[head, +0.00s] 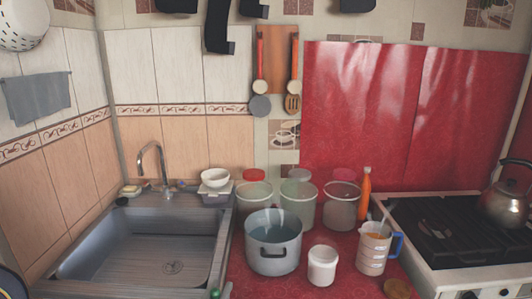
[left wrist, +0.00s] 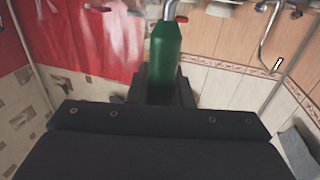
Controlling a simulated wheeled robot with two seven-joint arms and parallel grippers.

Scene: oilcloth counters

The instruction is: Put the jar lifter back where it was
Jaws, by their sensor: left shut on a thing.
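The jar lifter (left wrist: 164,62) shows as a green handle with a grey metal end in the left wrist view. My left gripper (left wrist: 160,93) is shut on this green handle. In the head view only a small green tip of the jar lifter (head: 215,293) shows at the bottom edge, in front of the sink's right side. The rest of the jar lifter is out of the head view. I cannot make out the left gripper's fingers there. My right gripper does not show.
The sink (head: 228,222) is at left with a faucet (head: 152,158). To its right stand a pot of liquid (head: 273,253), a white tub (head: 322,265), a measuring jug (head: 373,250), several lidded containers and an orange bottle (head: 365,192). The stove (head: 480,276) with a kettle (head: 505,205) is at right.

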